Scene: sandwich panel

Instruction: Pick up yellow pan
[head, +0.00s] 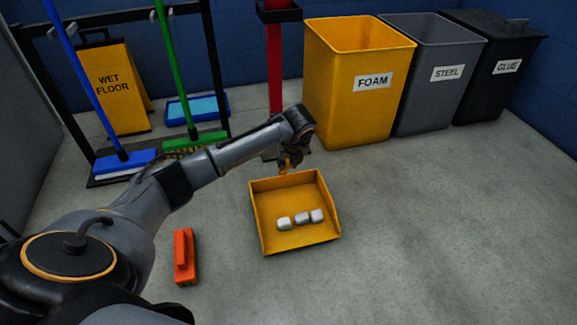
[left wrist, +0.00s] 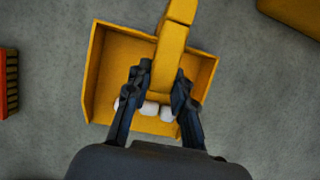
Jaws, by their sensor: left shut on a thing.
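The yellow pan (head: 295,236) is an open-fronted dustpan in the middle of the floor in the head view. Three small white pieces (head: 301,218) lie in it. My left gripper (head: 287,170) is at the pan's far edge, shut on its handle. In the left wrist view the gripper's two dark fingers (left wrist: 158,88) stand on either side of the yellow handle (left wrist: 172,52). The pan's tray (left wrist: 113,60) shows below and around the fingers, which partly cover the white pieces. I cannot tell whether the pan is clear of the floor. My right gripper is not in view.
An orange brush (head: 184,257) lies on the floor left of the pan. A yellow FOAM bin (head: 350,110), a grey STEEL bin (head: 425,100) and a black GLUE bin (head: 490,85) stand along the back wall. Brooms and a wet floor sign (head: 112,100) stand at left. The right floor is clear.

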